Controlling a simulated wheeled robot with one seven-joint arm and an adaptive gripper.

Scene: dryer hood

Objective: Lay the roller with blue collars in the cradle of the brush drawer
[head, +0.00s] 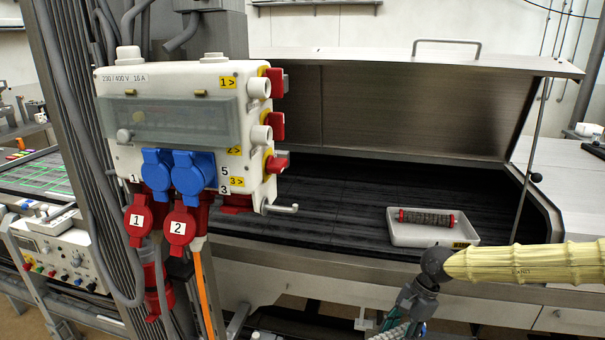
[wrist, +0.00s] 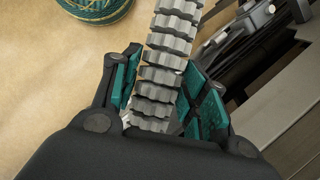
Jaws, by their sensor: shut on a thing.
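My gripper (wrist: 160,85) is shut on a grey ribbed bar (wrist: 165,60), which stands between its teal pads and runs out of the top of the wrist view. No blue collars show on it, so I cannot tell for sure that it is the roller with blue collars. In the head view my gripper (head: 412,304) hangs low in front of the hood, and a pale ribbed piece (head: 393,332) shows at the bottom edge. A roller with red collars (head: 427,218) lies in a white tray (head: 405,236). I cannot make out the brush drawer's cradle.
The hood's lid (head: 420,110) is raised over a black belt (head: 330,195). A socket box (head: 180,125) with cables stands at left. The wrist view shows a green spool (wrist: 95,8) on a tan surface (wrist: 50,75) and dark and metal parts (wrist: 250,45) at right.

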